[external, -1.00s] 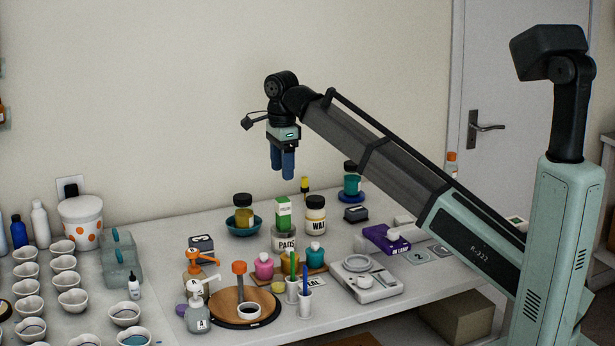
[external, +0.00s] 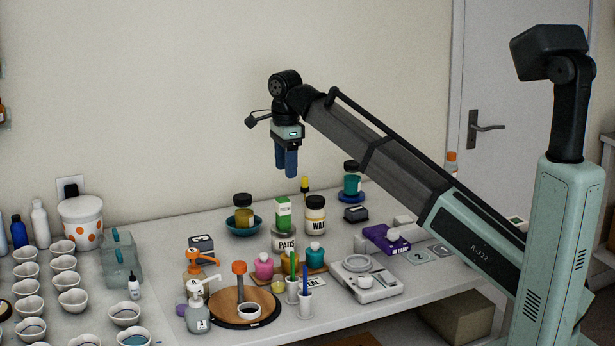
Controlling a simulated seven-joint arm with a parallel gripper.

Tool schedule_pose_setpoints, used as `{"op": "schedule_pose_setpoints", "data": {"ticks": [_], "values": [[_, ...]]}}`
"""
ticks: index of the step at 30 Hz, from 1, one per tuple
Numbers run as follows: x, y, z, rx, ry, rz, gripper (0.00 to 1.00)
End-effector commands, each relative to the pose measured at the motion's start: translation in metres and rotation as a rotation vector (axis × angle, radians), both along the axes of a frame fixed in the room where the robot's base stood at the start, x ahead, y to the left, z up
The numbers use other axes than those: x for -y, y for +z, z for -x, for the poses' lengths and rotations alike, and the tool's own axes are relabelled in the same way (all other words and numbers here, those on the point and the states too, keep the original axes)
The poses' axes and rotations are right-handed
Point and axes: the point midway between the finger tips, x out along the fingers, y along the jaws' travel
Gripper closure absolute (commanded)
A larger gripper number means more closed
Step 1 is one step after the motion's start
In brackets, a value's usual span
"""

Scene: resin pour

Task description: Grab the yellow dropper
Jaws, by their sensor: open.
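A scale (external: 366,283), a round wooden board (external: 222,306) and several bottles fill the front.

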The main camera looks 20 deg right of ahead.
Motion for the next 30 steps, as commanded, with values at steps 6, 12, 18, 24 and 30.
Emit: {"op": "schedule_pose_setpoints", "data": {"ticks": [6,12,18,24,30], "values": [[0.072,-0.022,-0.047,-0.031,-0.111,0.013,0.42],[0.135,-0.042,-0.112,-0.071,-0.211,0.027,0.42],[0.177,-0.059,-0.184,-0.083,-0.247,0.025,0.42],[0.172,-0.060,-0.235,-0.050,-0.157,0.013,0.42],[0.169,-0.059,-0.248,-0.003,-0.028,0.001,0.42]]}}
